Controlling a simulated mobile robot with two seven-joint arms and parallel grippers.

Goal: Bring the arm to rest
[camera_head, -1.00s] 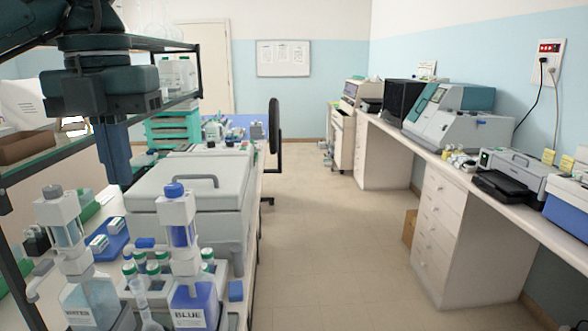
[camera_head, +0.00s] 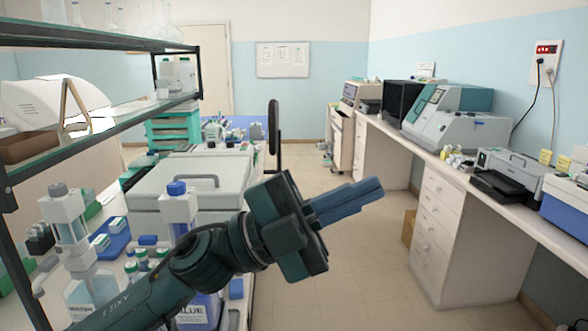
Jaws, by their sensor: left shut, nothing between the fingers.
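My left gripper (camera_head: 374,190) is in the middle of the head view, with its arm coming up from the lower left. Its blue fingers are together, empty, and point right and slightly up over the open floor. The arm passes in front of the bench's near end and hides part of the blue-capped dispenser bottle (camera_head: 179,209) marked BLUE. My right gripper is not in view.
A grey-capped dispenser bottle (camera_head: 66,216) and a large grey lidded box (camera_head: 190,182) stand on the left bench under a glass shelf (camera_head: 100,131). The floor aisle (camera_head: 335,235) is clear. A right-hand counter (camera_head: 440,162) carries lab machines.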

